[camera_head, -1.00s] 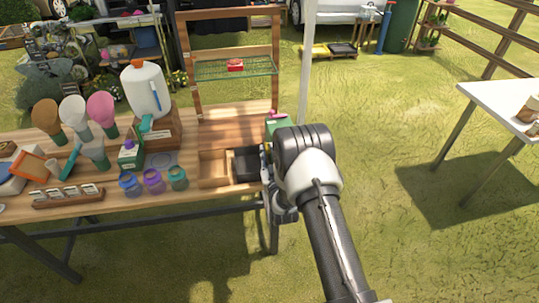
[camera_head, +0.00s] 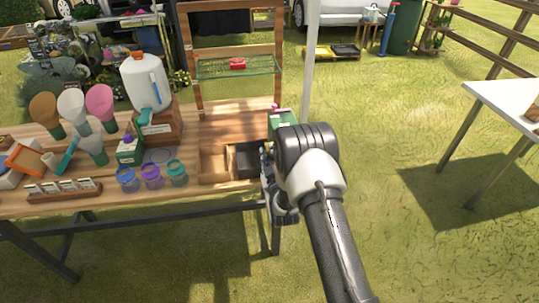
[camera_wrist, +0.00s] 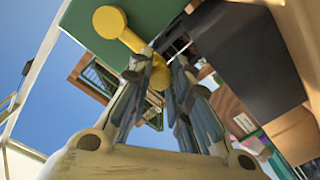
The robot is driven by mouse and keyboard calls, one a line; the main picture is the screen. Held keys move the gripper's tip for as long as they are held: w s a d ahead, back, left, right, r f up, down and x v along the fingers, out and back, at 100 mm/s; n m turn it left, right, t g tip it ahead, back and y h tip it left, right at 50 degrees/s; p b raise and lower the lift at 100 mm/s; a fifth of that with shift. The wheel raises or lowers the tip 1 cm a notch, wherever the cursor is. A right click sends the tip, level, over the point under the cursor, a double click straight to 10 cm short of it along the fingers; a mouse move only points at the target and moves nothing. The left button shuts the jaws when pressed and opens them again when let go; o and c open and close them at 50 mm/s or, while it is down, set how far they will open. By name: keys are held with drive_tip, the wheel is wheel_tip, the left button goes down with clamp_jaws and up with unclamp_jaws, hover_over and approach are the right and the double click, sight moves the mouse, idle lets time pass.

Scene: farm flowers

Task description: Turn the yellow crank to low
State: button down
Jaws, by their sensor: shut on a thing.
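The yellow crank (camera_wrist: 132,38) shows in the wrist view against a green box. It has a round knob at its upper left end and an arm running down to the right. My gripper (camera_wrist: 158,70) is shut on the lower right end of the yellow crank, with its fingers on both sides. In the head view the green box (camera_head: 282,122) stands at the table's right end. My gripper and wrist (camera_head: 269,165) are beside it, and my arm hides the crank there. No low marking can be read.
The wooden table (camera_head: 225,125) holds a wooden tray (camera_head: 213,164) with a dark compartment, several jars (camera_head: 151,176), a white jug (camera_head: 147,83) and a shelf frame (camera_head: 237,68). A white table (camera_head: 507,100) stands at right. Grass between the tables is clear.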

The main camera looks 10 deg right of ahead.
drive_tip(key=c, duration=1.4)
unclamp_jaws()
drive_tip(key=shift+c, duration=0.2)
drive_tip(key=s, duration=1.2)
